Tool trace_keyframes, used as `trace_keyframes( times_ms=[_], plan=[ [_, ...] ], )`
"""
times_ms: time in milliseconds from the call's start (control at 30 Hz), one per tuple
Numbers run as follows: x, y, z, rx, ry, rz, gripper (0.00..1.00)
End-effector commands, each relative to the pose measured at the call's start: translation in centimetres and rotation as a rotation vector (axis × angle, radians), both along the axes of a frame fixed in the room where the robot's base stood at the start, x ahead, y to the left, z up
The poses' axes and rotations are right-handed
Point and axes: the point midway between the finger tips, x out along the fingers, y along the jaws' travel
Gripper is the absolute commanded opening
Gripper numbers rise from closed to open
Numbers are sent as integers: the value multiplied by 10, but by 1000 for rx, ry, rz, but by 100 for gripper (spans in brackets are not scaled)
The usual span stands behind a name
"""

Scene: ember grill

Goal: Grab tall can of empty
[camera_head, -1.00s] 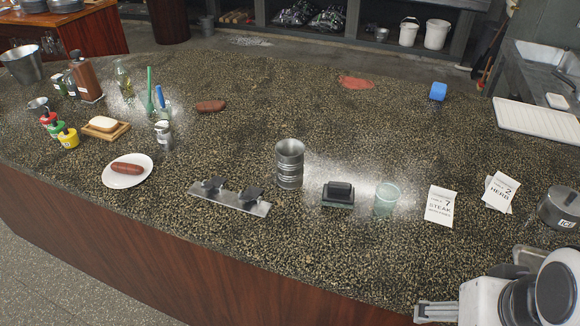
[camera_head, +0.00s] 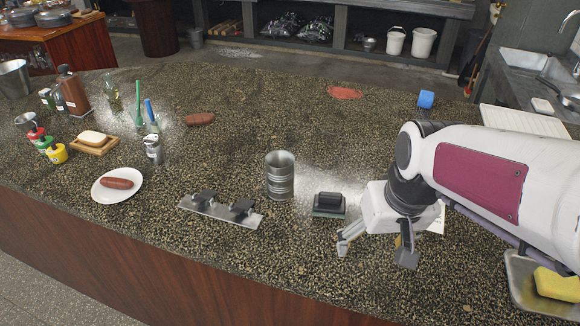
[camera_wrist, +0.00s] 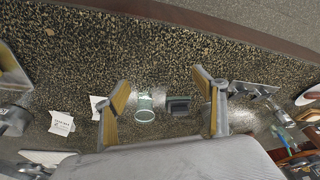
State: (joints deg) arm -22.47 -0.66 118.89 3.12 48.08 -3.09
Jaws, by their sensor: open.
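A tall ribbed metal can (camera_head: 280,178) stands upright on the speckled counter (camera_head: 300,245), left of the arm in the head view. Its top looks open, but I cannot see its contents. My gripper (camera_head: 374,252) is open and empty, above the counter to the right of the can and nearer the front edge, apart from it. In the wrist view, my gripper's (camera_wrist: 160,82) two fingers are spread wide, and the right finger appears to hide most of the can.
A metal plate with two black clamps (camera_head: 220,209) lies left of the can. A green glass (camera_wrist: 145,108) and paper tickets (camera_wrist: 62,123) stand nearby.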

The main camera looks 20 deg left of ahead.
Motion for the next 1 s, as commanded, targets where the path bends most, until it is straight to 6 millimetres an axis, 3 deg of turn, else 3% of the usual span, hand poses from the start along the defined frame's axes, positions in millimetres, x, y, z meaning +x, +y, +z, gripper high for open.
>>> trace_keyframes(
  times_ms=[767, 900, 1000],
  plan=[
    [109, 167, -52, 56, -62, 250, 70],
    [134, 198, -52, 82, -109, 288, 70],
    [154, 212, -41, 104, -157, 306, 70]
  ],
)
